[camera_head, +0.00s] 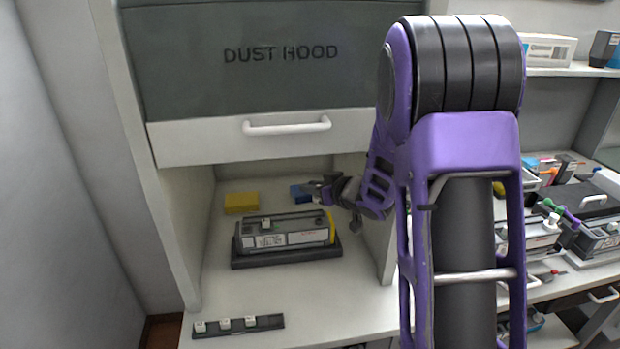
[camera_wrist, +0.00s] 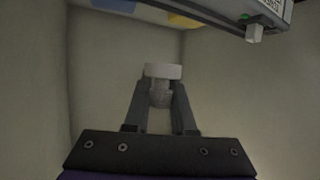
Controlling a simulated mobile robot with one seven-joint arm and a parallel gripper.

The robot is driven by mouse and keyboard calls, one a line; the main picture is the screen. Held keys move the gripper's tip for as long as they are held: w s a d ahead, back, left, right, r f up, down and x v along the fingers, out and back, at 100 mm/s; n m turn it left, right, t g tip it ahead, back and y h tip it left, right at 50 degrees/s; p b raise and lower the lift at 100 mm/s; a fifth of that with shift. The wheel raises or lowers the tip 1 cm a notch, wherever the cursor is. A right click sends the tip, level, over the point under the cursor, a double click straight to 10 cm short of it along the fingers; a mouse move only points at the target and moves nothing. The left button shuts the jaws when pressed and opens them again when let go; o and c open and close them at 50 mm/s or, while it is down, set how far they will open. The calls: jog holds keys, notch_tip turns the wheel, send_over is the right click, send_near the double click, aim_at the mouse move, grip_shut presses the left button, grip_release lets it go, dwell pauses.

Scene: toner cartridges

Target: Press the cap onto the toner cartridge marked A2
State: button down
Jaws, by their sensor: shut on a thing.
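A grey toner cartridge (camera_head: 285,234) with a yellow right end lies on a black stand (camera_head: 287,252) under the dust hood. A small white piece (camera_head: 266,223) stands on its top, left of the middle. Its markings are too small to read. In the wrist view, part of the cartridge (camera_wrist: 225,10) shows at the upper right, with a green spot and a pale block. My gripper (camera_head: 318,189) is over the cartridge's right end in the head view.
A dark rack (camera_head: 262,323) with three white caps lies at the front left. A yellow block (camera_head: 241,202) and a blue block (camera_head: 299,194) are behind the cartridge. The hood's side walls and raised sash (camera_head: 205,142) bound the space. A cluttered bench stands at right.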

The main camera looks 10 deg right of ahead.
aim_at(313, 217)
jog(key=shift+s+f, duration=0.1)
jog(key=shift+f, duration=0.7)
jog(key=shift+f+b, duration=0.95)
jog(key=shift+f, duration=0.7)
jog(key=shift+f+b, duration=0.85)
jog(key=shift+f, duration=0.25)
jog(key=c, duration=0.7)
grip_release()
jog(key=shift+s+d, duration=0.1)
jog(key=p+v, duration=0.1)
jog(key=v, duration=1.6)
jog(key=shift+s+r+p, duration=0.1)
jog(key=shift+r+p, duration=0.15)
jog(key=shift+p, duration=0.1)
